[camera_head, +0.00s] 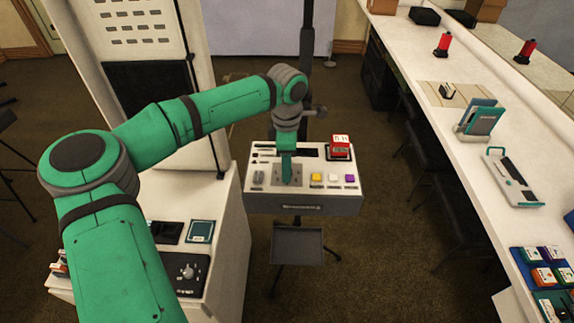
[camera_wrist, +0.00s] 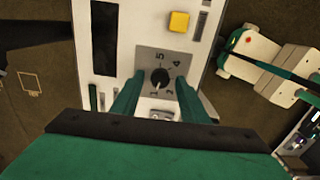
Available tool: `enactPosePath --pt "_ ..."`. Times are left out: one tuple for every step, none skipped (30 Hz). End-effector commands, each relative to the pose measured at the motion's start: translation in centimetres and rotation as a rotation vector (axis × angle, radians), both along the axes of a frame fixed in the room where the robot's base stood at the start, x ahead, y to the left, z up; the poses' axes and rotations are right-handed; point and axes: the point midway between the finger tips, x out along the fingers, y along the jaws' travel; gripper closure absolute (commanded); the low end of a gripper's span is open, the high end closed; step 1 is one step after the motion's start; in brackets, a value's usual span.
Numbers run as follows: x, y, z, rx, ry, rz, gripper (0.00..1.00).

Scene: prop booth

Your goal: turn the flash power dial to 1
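My gripper (camera_wrist: 159,80) is open, with one green finger on each side of the knob and visible gaps. In the head view my gripper (camera_head: 287,180) points down over the white console (camera_head: 262,187), hiding the dial.
The console also carries a yellow button (camera_head: 317,177), a purple button (camera_head: 349,178) and a red device (camera_head: 340,147). A black box with another knob (camera_head: 187,271) sits on the left cabinet. A long white counter (camera_head: 420,65) runs along the right. An empty tray (camera_head: 298,245) hangs below the console.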

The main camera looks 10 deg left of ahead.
Motion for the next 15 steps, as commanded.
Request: enactPosePath --pt "0.0 0.0 0.0 0.0 0.0 0.0 0.58" --pt "0.0 0.0 0.0 0.0 0.0 0.0 0.58" --pt "0.0 0.0 0.0 -0.001 0.0 0.0 0.58" --pt "0.0 0.0 0.0 -0.001 0.001 0.0 0.58" --pt "0.0 0.0 0.0 -0.001 0.001 0.0 0.58" --pt "0.0 0.0 0.0 -0.001 0.001 0.0 0.58" --pt "0.0 0.0 0.0 -0.001 0.001 0.0 0.58" --pt "0.0 0.0 0.0 -0.001 0.001 0.0 0.58" --pt "0.0 0.0 0.1 -0.001 0.001 0.0 0.58" --pt "0.0 0.0 0.2 -0.001 0.0 0.001 0.58" --pt "0.0 0.0 0.4 -0.001 0.0 0.001 0.58" --pt "0.0 0.0 0.7 -0.001 -0.001 0.001 0.58" --pt "0.0 0.0 1.1 0.0 -0.001 0.001 0.58" --pt "0.0 0.0 1.5 0.0 -0.002 0.001 0.58" --pt "0.0 0.0 2.1 0.0 -0.002 0.001 0.58"
